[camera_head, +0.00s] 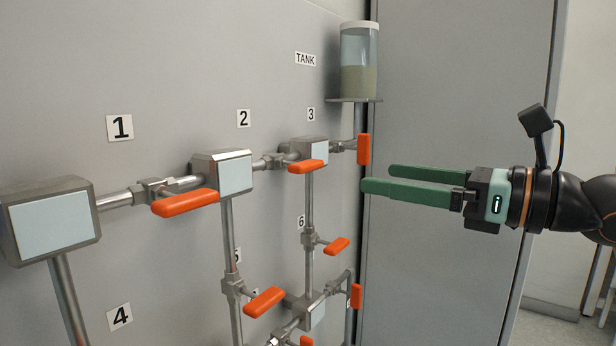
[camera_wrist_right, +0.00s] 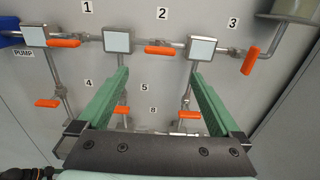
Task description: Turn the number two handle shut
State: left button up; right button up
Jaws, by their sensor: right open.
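The number two handle (camera_head: 307,167) is an orange lever below and right of the "2" label (camera_head: 243,118), on the pipe between the second and third boxes. In the right wrist view the handle (camera_wrist_right: 159,50) lies roughly along its pipe, just above the gap between my fingertips. My right gripper (camera_head: 376,177) has long green fingers, open and empty, pointing left. In the head view it is right of the handle, apart from it. The gripper (camera_wrist_right: 160,73) also fills the lower wrist view. My left gripper is out of view.
The number one handle (camera_head: 185,203) lies left. The number three handle (camera_head: 363,149) hangs upright close to my fingertips in the head view. A tank (camera_head: 359,62) stands on a small shelf above. Lower orange handles (camera_head: 264,302) and pipes stand below.

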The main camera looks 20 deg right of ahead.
aim_at(314, 168)
jog(key=p+x, duration=0.5)
jog(key=x, duration=0.6)
jog(key=shift+r, duration=0.1)
jog(key=shift+w+a, duration=0.35)
jog(key=shift+w, duration=0.1)
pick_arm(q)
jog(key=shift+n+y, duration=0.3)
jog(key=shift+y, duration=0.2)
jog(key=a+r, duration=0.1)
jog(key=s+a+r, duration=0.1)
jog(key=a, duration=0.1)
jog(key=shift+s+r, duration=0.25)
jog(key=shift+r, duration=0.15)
pick_arm(e)
jog(key=c, duration=1.2)
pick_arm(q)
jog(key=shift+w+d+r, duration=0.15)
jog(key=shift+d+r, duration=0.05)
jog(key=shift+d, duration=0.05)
